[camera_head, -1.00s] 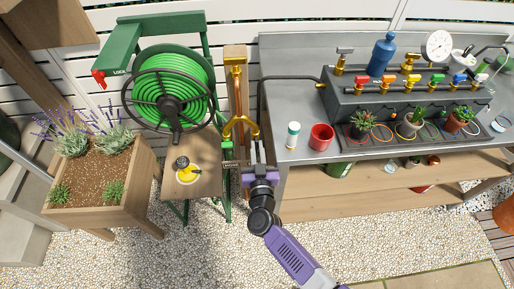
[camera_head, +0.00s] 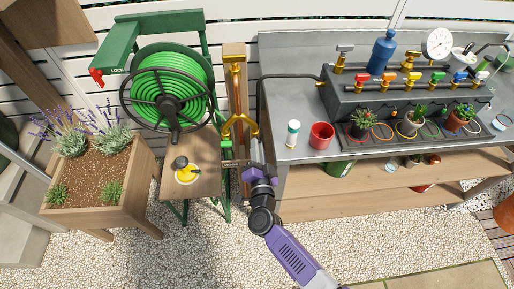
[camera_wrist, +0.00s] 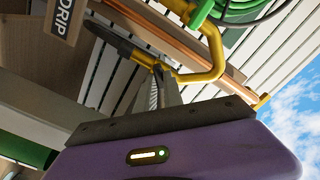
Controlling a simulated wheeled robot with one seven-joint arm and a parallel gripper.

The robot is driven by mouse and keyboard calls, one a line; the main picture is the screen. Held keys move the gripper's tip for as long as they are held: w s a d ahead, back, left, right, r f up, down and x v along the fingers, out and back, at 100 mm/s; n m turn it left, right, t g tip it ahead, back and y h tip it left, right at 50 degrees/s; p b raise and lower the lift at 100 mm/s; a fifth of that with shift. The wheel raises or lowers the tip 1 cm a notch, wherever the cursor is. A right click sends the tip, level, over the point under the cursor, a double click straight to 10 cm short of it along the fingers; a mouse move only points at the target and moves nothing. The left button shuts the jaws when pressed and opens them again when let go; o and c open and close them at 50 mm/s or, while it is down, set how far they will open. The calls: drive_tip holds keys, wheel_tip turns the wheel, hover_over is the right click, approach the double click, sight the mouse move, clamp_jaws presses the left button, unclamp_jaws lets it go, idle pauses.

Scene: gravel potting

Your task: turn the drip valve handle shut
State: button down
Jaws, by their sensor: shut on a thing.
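The drip valve handle (camera_wrist: 118,40) is a long dark lever in the wrist view, running from the upper left to the yellow brass pipe (camera_wrist: 205,72). A brown sign (camera_wrist: 66,18) reading DRIP hangs beside it. My gripper (camera_wrist: 158,82) is shut on the handle near its brass end; the fingers partly hide the contact. In the head view my gripper (camera_head: 255,158) is at the foot of the brass pipe fork (camera_head: 240,126), just left of the grey bench. The handle is small and hard to make out there.
The green hose reel (camera_head: 170,90) stands to the left, with a small wooden shelf (camera_head: 207,184) carrying a yellow-and-black item below it. The grey bench (camera_head: 285,100) on the right holds a red cup (camera_head: 321,136) and a white-and-green bottle (camera_head: 292,134) near my gripper.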

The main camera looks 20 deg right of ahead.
drive_tip(key=shift+f+m+b, duration=0.15)
drive_tip(key=shift+m+b, duration=0.5)
drive_tip(key=shift+m, duration=1.5)
drive_tip(key=shift+f+m+b, duration=0.1)
drive_tip(key=shift+m+b, duration=0.55)
drive_tip(key=shift+m, duration=1.5)
drive_tip(key=shift+s, duration=0.1)
drive_tip(key=c, duration=1.5)
unclamp_jaws()
drive_tip(key=shift+o, duration=0.2)
drive_tip(key=v, duration=0.7)
drive_tip(key=shift+s, duration=0.35)
drive_tip(key=shift+r, duration=0.1)
